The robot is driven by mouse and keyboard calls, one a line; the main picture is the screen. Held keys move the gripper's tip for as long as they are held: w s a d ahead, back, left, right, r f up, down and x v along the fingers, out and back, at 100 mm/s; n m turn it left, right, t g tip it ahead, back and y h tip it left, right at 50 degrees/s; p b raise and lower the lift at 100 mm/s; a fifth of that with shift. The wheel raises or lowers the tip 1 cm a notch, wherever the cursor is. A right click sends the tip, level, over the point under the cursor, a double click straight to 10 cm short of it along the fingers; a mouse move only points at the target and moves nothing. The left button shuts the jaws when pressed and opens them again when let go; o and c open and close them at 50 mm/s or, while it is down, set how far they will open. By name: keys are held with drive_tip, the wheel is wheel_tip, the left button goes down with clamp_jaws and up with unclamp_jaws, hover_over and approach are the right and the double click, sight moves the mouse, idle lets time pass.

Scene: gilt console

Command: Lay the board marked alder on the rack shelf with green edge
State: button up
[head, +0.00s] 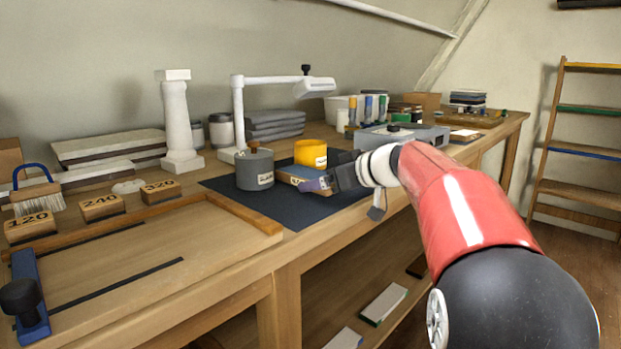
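The rack (543,150) stands on the floor at the right. Its shelf with green edge (594,110) lies below a yellow-edged one and above a blue-edged one. My gripper (308,187) is over the dark mat on the bench, far left of the rack. A small wooden piece (290,176) with a partly hidden marking lies right at the fingertips; I cannot read it as alder or tell whether the fingers hold it. My wrist hides part of that area. No board clearly marked alder is readable.
A grey pot (255,170) and a yellow pot (311,153) stand close to my gripper on the dark mat (233,188). A white lamp (238,105) arches behind them. Numbered blocks (102,207) and a wooden tray (130,262) are at left. Floor before the rack is clear.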

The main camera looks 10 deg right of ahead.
drive_tip(key=c, duration=1.2)
drive_tip(key=shift+r, duration=0.15)
